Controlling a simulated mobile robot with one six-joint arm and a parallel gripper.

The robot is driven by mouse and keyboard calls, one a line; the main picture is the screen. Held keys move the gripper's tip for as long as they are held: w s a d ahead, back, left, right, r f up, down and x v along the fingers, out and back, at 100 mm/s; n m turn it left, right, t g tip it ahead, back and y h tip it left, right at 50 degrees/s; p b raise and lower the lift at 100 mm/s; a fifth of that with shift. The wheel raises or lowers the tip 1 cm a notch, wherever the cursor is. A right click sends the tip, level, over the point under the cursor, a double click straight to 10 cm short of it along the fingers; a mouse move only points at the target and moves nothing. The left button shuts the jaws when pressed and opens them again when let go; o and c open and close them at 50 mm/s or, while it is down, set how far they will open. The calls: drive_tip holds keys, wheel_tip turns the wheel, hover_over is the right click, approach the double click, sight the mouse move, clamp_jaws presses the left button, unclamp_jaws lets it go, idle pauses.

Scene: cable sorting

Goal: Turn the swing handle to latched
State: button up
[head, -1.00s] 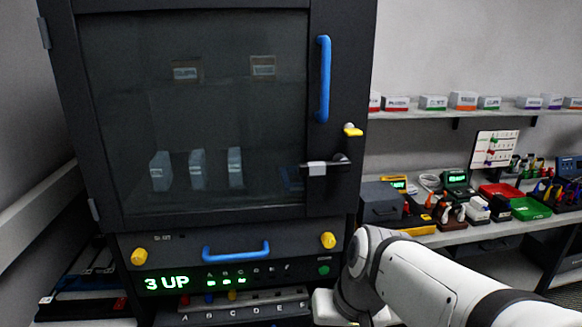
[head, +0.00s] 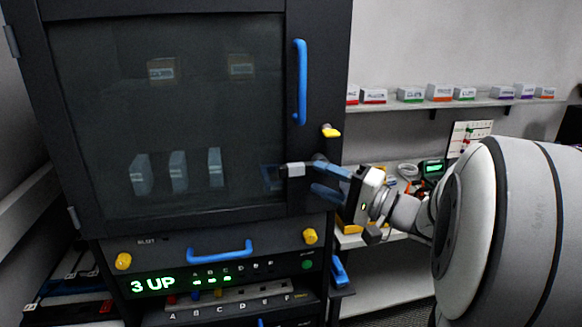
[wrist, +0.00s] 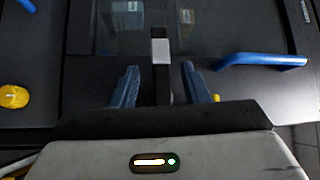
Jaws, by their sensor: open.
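The swing handle (head: 294,170) is a dark lever with a pale grey end, lying level across the right edge of the cabinet door (head: 90,215). It also shows in the wrist view (wrist: 160,55), where it runs between my two blue fingers. My gripper (head: 322,180) is open at the right of the door, one finger above and one below the handle's line. In the wrist view my gripper (wrist: 160,82) has a gap on both sides of the handle. The fingers partly hide the handle's pivot end in the head view.
A blue vertical door grip (head: 301,82) and a yellow catch (head: 331,131) sit above the handle. Below are a drawer with a blue pull (head: 219,252), yellow knobs (head: 310,236) and a green "3 UP" display (head: 153,285). A shelf with small boxes (head: 440,92) is at right.

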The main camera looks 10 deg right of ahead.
sight(304, 172)
drive_tip(key=p+x, duration=0.2)
drive_tip(key=x, duration=0.4)
drive_tip(key=shift+w+a, duration=0.1)
drive_tip(key=shift+a, duration=0.15)
drive_tip(key=shift+c, duration=0.4)
clamp_jaws()
drive_tip(key=shift+d, duration=0.1)
